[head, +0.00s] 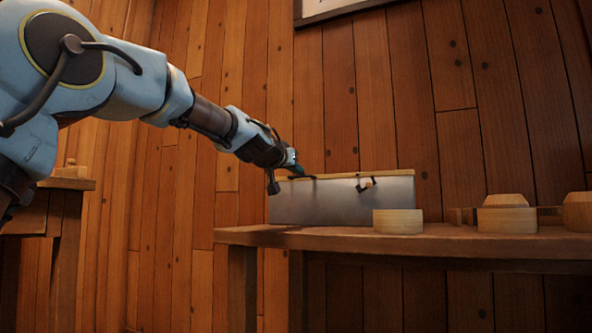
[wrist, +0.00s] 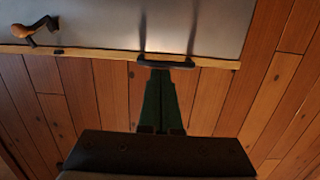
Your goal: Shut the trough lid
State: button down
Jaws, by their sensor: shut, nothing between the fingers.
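The trough (head: 340,203) is a long grey metal box on the wooden table against the plank wall. A thin pale wooden strip (head: 400,172), which may be the lid's edge, runs along its top; I cannot tell how far the lid stands open. A small dark catch with a wooden grip (head: 366,185) sits near the strip and also shows in the wrist view (wrist: 38,30). My gripper (head: 299,172) is at the strip's left part. In the wrist view its green fingers (wrist: 160,76) are together and empty, close to a dark bar handle (wrist: 167,64); contact is unclear.
A round pale wooden box (head: 398,221) stands in front of the trough's right end. More turned wooden pieces (head: 507,214) stand on the table (head: 330,240) to the right. A second table (head: 50,210) is at the far left. A framed picture (head: 325,8) hangs above.

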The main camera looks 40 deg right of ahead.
jog(key=shift+w+a+f, duration=0.1)
jog(key=shift+w+f, duration=0.1)
jog(key=shift+f, duration=1.05)
jog(key=shift+s+a+r+b, duration=0.15)
jog(key=shift+a+b, duration=0.2)
jog(key=shift+a, duration=0.2)
jog(key=r+b+v, duration=0.2)
jog(key=b+v, duration=0.4)
jog(key=v, duration=0.4)
jog(key=shift+s+d, duration=0.25)
jog(key=shift+d, duration=0.05)
jog(key=shift+r, duration=0.15)
